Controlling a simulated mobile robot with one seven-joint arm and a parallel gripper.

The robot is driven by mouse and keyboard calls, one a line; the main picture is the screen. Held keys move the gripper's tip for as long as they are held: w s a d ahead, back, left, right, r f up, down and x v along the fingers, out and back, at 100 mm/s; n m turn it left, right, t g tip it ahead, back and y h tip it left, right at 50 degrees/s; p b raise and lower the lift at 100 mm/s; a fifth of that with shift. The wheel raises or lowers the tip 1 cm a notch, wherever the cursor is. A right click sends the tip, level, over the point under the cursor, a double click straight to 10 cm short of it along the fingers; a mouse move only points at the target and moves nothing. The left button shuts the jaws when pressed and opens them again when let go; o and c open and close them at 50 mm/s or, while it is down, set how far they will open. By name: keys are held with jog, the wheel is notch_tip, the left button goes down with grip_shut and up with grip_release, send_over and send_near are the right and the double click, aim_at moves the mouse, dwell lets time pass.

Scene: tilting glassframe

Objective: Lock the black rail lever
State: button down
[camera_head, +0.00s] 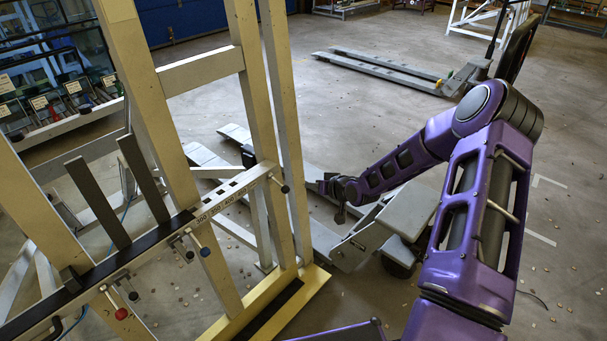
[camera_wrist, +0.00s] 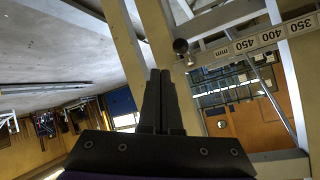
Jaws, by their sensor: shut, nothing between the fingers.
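The yellow-cream glass frame rack (camera_head: 262,90) stands at the left of the head view, with a rail carrying a number scale (camera_head: 232,190). A small black-knobbed lever (camera_head: 284,188) sits at the rail's right end. In the wrist view a dark round knob (camera_wrist: 180,45) shows beside the scale, just right of and beyond my fingertips. My gripper (camera_wrist: 160,74) is shut and empty, its two dark fingers together. In the head view my gripper (camera_head: 324,186) is to the right of the black lever, apart from it. I cannot tell whether the lever is locked.
Frame uprights stand close to the gripper. A grey pallet truck (camera_head: 408,212) lies below my arm. Open floor is at the right.

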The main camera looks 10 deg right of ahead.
jog(key=shift+s+d+f, duration=0.2)
jog(key=shift+s+d, duration=0.05)
jog(key=shift+s, duration=0.25)
jog(key=shift+s+d+f, duration=0.2)
jog(key=shift+s+d, duration=0.05)
jog(key=shift+s, duration=0.25)
